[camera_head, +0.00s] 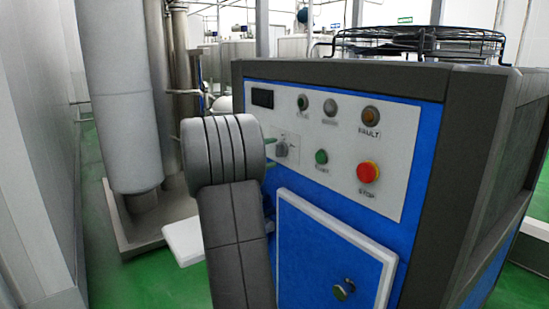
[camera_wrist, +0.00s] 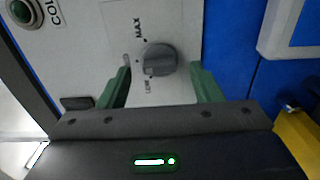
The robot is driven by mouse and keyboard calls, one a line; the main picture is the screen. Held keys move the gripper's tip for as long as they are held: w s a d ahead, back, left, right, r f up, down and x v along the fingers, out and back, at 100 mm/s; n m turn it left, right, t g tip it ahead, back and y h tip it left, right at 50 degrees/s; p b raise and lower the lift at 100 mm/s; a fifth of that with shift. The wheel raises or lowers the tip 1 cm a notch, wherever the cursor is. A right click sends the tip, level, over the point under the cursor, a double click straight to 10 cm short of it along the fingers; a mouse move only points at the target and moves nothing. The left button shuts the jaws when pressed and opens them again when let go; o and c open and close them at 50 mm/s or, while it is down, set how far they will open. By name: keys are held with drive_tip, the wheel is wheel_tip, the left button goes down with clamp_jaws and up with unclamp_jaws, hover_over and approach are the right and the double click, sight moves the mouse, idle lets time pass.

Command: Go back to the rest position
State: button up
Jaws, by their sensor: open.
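My gripper (camera_wrist: 162,82) shows in the wrist view with its two green fingers apart and nothing held between them. A grey rotary knob (camera_wrist: 159,59) with a scale marked MAX lies ahead of the fingers, roughly between them in the picture. I cannot tell how far the fingertips are from the panel. In the head view the same knob (camera_head: 281,149) sits on the light control panel (camera_head: 330,140) of a blue machine. My grey arm covers most of the gripper there; only bits of green finger show beside the knob.
The panel carries a red stop button (camera_head: 367,172), a green button (camera_head: 321,157) and several lamps. A blue door (camera_head: 330,260) with a white frame is below. A large grey cylinder (camera_head: 122,100) stands left. Green floor (camera_head: 130,280) shows between it and the machine.

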sight(277, 150)
drive_tip(key=p+v, duration=0.2)
drive_tip(key=v, duration=0.9)
drive_tip(key=b+x, duration=0.1)
drive_tip(key=x, duration=0.6)
drive_tip(key=b+x, duration=0.1)
drive_tip(key=x, duration=0.6)
drive_tip(key=shift+r, duration=0.25)
drive_tip(key=shift+a+r+n+p, duration=0.1)
drive_tip(key=shift+n+p, duration=0.5)
drive_tip(key=shift+p, duration=0.4)
drive_tip(key=n+p, duration=0.4)
drive_tip(key=p, duration=0.5)
drive_tip(key=shift+n, duration=0.3)
drive_tip(key=n+p, duration=0.6)
drive_tip(key=p, duration=0.6)
drive_tip(key=shift+r+p, duration=0.1)
drive_tip(key=shift+p, duration=0.2)
drive_tip(key=shift+a, duration=0.1)
drive_tip(key=v, duration=0.2)
drive_tip(key=shift+s+a+f, duration=0.15)
drive_tip(key=shift+a+f, duration=0.05)
drive_tip(key=shift+f, duration=0.05)
drive_tip(key=shift+s+a, duration=0.3)
drive_tip(key=shift+a, duration=0.1)
drive_tip(key=shift+r, duration=0.1)
